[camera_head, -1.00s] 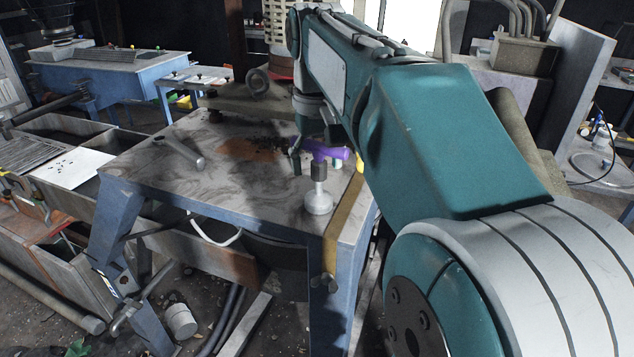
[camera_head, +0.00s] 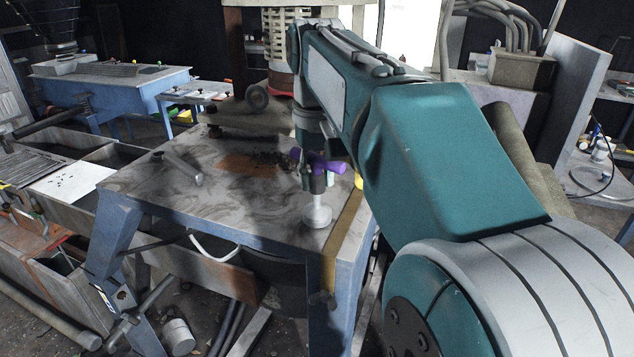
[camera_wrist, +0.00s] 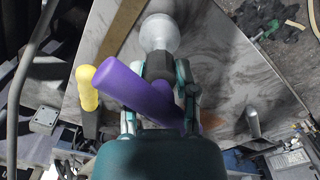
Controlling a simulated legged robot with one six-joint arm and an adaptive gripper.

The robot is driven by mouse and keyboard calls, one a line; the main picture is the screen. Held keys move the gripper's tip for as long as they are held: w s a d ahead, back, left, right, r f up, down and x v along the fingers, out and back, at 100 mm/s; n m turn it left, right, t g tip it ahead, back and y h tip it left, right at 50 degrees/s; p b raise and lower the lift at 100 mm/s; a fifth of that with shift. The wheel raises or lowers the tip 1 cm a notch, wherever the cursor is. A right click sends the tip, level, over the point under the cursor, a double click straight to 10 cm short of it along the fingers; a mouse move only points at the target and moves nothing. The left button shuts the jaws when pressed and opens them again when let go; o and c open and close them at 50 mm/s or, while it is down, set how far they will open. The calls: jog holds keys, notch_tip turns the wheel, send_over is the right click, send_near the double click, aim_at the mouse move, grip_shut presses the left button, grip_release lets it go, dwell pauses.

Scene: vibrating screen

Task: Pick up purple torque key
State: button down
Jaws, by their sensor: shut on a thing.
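The purple torque key (camera_head: 326,166) is at the right front part of the worktable, with its purple bar lying crosswise. In the wrist view the purple bar (camera_wrist: 138,91) runs diagonally across my gripper (camera_wrist: 160,75). My gripper, also in the head view (camera_head: 312,180), points down and its fingers are shut on the key just below the bar. A pale round foot (camera_head: 317,214) shows below the fingers, and it appears beyond them in the wrist view (camera_wrist: 159,33). The key looks upright. I cannot tell whether the foot touches the tabletop.
A yellow-handled tool (camera_wrist: 87,88) is close beside the key. Open bins (camera_head: 70,150) stand to the left.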

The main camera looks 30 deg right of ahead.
notch_tip(320, 180, up, 2)
jog(key=shift+r, duration=0.2)
jog(key=s+d+r, duration=0.2)
jog(key=s+r, duration=0.3)
jog(key=s, duration=0.1)
jog(key=s+d+r, duration=0.3)
jog(key=s+r, duration=0.1)
jog(key=s, duration=0.2)
jog(key=shift+s+d+r, duration=0.35)
jog(key=shift+s+r, duration=0.05)
jog(key=c, duration=1.1)
grip_release()
grip_shut()
